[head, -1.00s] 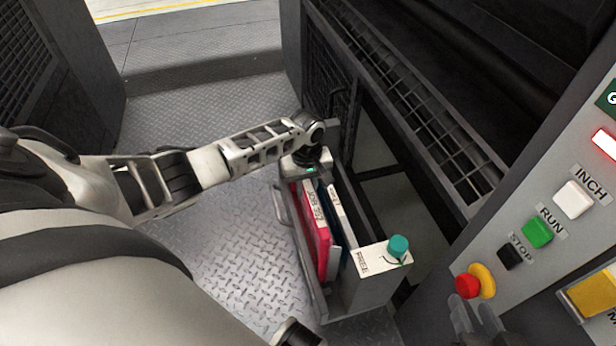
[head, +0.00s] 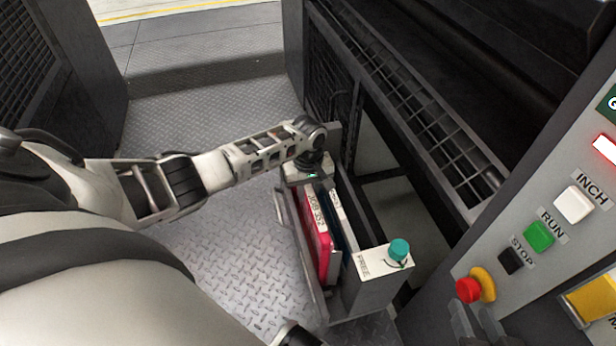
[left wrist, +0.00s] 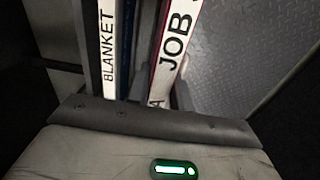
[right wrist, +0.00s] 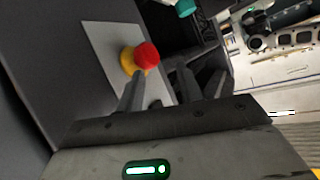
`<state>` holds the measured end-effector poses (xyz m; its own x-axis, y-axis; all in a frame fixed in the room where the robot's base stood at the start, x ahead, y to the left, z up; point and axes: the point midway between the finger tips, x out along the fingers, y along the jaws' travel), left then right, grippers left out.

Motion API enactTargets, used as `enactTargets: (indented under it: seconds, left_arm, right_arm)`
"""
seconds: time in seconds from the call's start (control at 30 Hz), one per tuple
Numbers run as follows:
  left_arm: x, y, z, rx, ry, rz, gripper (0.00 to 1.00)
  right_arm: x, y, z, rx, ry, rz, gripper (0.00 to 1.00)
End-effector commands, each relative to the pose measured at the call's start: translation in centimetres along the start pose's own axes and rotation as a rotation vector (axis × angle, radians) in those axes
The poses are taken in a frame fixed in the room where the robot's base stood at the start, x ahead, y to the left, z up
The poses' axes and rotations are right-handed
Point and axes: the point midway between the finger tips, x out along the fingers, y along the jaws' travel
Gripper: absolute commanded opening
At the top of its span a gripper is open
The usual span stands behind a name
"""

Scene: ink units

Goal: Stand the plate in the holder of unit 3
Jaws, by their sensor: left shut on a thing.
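A red plate (head: 321,245) with a white top edge marked JOB stands upright in the grey holder (head: 365,295) beside the press. Its lettered edge also shows in the left wrist view (left wrist: 175,45). My left gripper (head: 312,178) points down at the far end of the holder and is shut on the plate's edge; its fingertips (left wrist: 158,92) show at that edge. A dark blue plate marked BLANKET (left wrist: 107,45) stands to its left in that view, apart from the grip. My right gripper (right wrist: 172,92) is open and empty, its fingers pointing toward the red stop button.
A teal knob (head: 398,250) tops the holder's near end, by a label reading FREE. The control panel at right has white, green and black buttons and a red stop button (head: 468,289) on yellow. The metal floor (head: 230,250) left of the holder is clear.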

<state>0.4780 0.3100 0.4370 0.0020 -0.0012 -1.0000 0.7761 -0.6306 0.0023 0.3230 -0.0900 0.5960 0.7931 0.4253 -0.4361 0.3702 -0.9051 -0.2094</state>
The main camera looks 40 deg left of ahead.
Motion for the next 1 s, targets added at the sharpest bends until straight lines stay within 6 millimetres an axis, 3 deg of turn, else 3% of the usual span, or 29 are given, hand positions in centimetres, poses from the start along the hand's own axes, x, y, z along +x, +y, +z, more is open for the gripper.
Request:
enactTargets:
  seconds: [0.07,0.1,0.2,0.57,0.7,0.77,0.97,1.0]
  left_arm:
    - [0.1,0.0,0.0,0.0,0.001,0.001,0.0]
    - [0.1,0.0,0.0,0.0,0.001,0.001,0.24]
    - [0.1,0.0,0.0,0.0,0.001,0.0,0.47]
    - [-0.1,0.0,0.1,0.0,0.0,-0.001,0.47]
    - [-2.6,0.0,0.0,0.0,0.001,0.0,0.47]
    - [-4.0,-0.1,0.0,0.0,0.001,0.001,0.47]
    - [-9.1,0.0,0.0,0.0,0.002,0.002,0.47]
    - [-10.0,0.0,0.0,0.001,0.002,0.001,0.47]
  right_arm:
    - [0.0,0.0,0.1,0.0,-0.001,0.0,0.36]
    - [0.0,0.0,0.1,0.0,-0.001,0.0,0.36]
    - [0.0,0.0,0.1,0.0,-0.001,0.0,0.36]
    - [-0.1,0.0,0.0,-0.001,-0.006,0.001,0.36]
    - [-0.4,0.1,-0.1,-0.003,-0.045,0.008,0.36]
    - [0.0,0.7,0.9,0.008,-0.098,0.026,0.36]
    - [-0.1,1.4,2.3,0.026,-0.211,0.052,0.36]
    - [-0.6,1.3,1.8,0.024,-0.201,0.057,0.36]
